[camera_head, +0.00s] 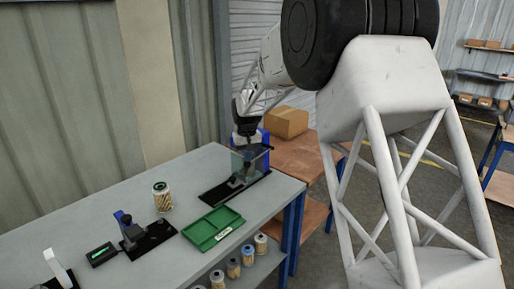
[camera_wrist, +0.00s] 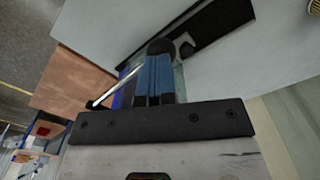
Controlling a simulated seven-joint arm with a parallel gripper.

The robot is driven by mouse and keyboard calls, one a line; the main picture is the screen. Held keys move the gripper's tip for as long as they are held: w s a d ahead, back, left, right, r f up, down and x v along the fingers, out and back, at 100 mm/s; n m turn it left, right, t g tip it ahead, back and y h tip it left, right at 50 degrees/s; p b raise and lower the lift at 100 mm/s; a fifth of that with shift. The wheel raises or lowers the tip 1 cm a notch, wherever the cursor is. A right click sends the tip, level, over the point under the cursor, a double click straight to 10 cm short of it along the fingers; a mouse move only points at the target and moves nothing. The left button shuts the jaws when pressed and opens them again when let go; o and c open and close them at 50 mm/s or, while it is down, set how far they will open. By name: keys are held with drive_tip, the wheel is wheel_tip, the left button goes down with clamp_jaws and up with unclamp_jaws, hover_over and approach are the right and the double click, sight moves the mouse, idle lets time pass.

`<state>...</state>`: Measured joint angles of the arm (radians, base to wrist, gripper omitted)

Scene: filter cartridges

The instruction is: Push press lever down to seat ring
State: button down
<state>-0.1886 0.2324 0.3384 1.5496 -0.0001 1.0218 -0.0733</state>
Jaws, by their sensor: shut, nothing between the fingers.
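The press stands at the far right corner of the grey bench, with a blue body (camera_head: 265,138), a clear panel and a black base (camera_head: 212,193). My gripper (camera_head: 242,141) is over the press, close to its top. In the wrist view my gripper (camera_wrist: 160,48) is shut and empty, pointing toward the bench. The press lever (camera_wrist: 116,87), a thin silver rod with a dark end, shows beside my fingers. I cannot tell whether the fingers touch it. The ring is not discernible, and the small parts inside the press are unclear.
A cartridge (camera_head: 161,197) with a dark green top stands on the bench. In front are a green tray (camera_head: 213,228), a blue-and-black fixture (camera_head: 129,231) and a small green-lit box (camera_head: 102,254). Several cartridges sit on a lower shelf. A cardboard box (camera_head: 287,122) is behind the press.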

drive_tip(key=shift+f, duration=0.7)
idle(0.6)
drive_tip(key=shift+r, duration=0.1)
wheel_tip(320, 180, up, 12)
idle(1.8)
drive_tip(key=shift+s, duration=0.1)
